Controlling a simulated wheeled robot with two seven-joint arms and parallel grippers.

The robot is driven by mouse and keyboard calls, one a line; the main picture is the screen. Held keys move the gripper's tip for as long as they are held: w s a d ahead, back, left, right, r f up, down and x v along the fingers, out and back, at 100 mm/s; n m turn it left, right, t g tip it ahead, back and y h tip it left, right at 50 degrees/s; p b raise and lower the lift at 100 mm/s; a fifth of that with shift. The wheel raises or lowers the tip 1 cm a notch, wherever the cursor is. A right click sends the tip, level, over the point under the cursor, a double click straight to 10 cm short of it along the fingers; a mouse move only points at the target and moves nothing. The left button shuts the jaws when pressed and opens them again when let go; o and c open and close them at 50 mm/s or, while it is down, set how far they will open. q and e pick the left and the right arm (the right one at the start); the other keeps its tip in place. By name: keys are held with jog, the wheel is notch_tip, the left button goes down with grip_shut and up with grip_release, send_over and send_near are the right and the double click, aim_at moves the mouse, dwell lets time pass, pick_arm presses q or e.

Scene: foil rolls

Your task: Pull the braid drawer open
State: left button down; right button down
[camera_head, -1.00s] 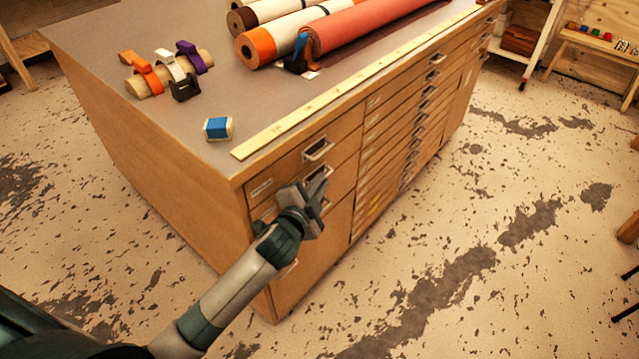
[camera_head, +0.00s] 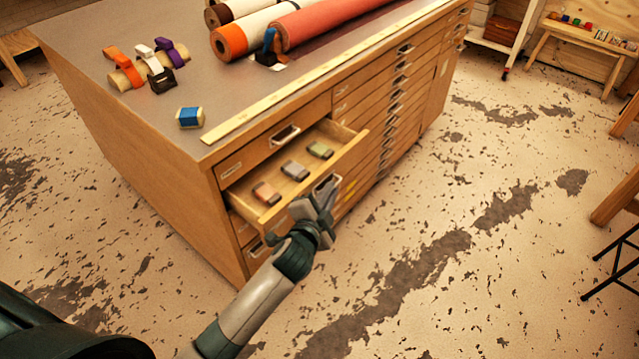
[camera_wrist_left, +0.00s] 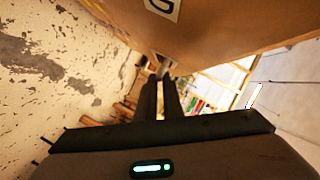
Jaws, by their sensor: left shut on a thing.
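The braid drawer (camera_head: 352,150) stands pulled out from the left column of the wooden cabinet, below a closed top drawer (camera_head: 246,160). Three small blocks lie in it: a pinkish one (camera_head: 266,193), a grey one (camera_head: 295,170) and a green one (camera_head: 320,150). My left gripper (camera_head: 325,192) is at the drawer's front, shut on its metal handle (camera_head: 327,182). In the left wrist view, the two dark fingers (camera_wrist_left: 160,92) reach to the handle under the wooden front. My right gripper is in neither view.
The floor (camera_head: 480,260) in front of the cabinet is clear.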

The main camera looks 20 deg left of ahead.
pick_arm(q)
jog(key=s+d, duration=0.3)
jog(key=d, duration=0.6)
jog(key=shift+s+d, duration=0.2)
jog(key=shift+s, duration=0.05)
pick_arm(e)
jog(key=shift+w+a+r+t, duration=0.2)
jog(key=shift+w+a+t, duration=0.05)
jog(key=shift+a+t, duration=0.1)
pick_arm(q)
jog(key=shift+f, duration=0.1)
jog(key=c, duration=1.9)
grip_release()
